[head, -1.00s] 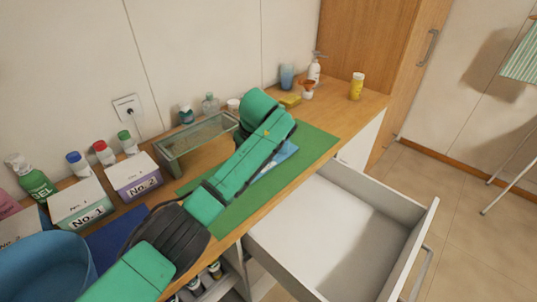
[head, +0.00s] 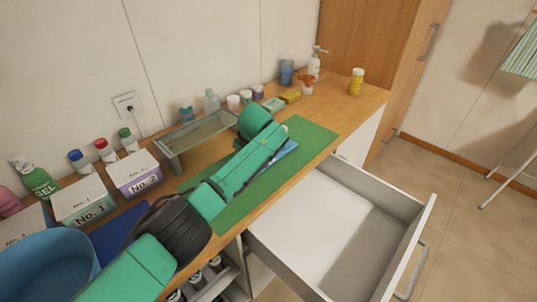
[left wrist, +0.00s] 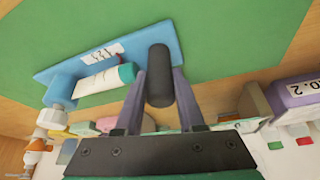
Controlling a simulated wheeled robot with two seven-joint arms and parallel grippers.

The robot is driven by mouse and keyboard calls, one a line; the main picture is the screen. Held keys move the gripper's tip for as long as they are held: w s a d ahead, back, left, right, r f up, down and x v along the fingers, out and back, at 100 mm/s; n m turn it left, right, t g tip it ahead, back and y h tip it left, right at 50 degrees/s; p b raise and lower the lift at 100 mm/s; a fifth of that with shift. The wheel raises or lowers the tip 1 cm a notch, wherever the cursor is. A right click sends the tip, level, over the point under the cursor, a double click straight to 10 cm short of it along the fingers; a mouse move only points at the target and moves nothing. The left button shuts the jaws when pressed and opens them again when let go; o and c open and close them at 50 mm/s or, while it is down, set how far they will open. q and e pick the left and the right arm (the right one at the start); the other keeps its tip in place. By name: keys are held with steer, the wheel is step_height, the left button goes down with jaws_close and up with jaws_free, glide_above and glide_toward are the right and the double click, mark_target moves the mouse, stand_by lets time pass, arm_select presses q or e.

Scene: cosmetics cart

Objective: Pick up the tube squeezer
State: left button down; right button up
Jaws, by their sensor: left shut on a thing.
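The tube squeezer (left wrist: 110,54) shows in the left wrist view as a flat blue piece with a white label and a dark cylinder at its right end. It is over the green mat (left wrist: 235,35). A white tube (left wrist: 100,81) with a teal cap lies along it. My left gripper (left wrist: 158,78) is shut, with its two fingers on either side of the dark cylinder. In the head view my green left arm hides the gripper, and only a blue part of the squeezer (head: 287,149) shows beside it. My right gripper is not in view.
A glass-topped stand (head: 200,134), the No. 1 box (head: 84,203) and No. 2 box (head: 139,176) line the counter's back. Bottles stand at its far end. A blue bucket (head: 45,268) is at near left. An open, empty white drawer (head: 325,225) juts out at right.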

arm_select(q)
steer(key=shift+s+a+f, duration=0.15)
steer(key=shift+s+f, duration=0.05)
steer(key=shift+f, duration=0.3)
steer(key=shift+r, duration=0.2)
steer(key=r, duration=0.3)
steer(key=r+b, duration=0.1)
steer(key=r, duration=0.1)
steer(key=w+r+b, duration=0.1)
steer(key=r, duration=0.2)
steer(key=shift+w+r, duration=0.1)
steer(key=shift+r, duration=0.2)
step_height(320, 180, up, 11)
steer(key=p, duration=0.1)
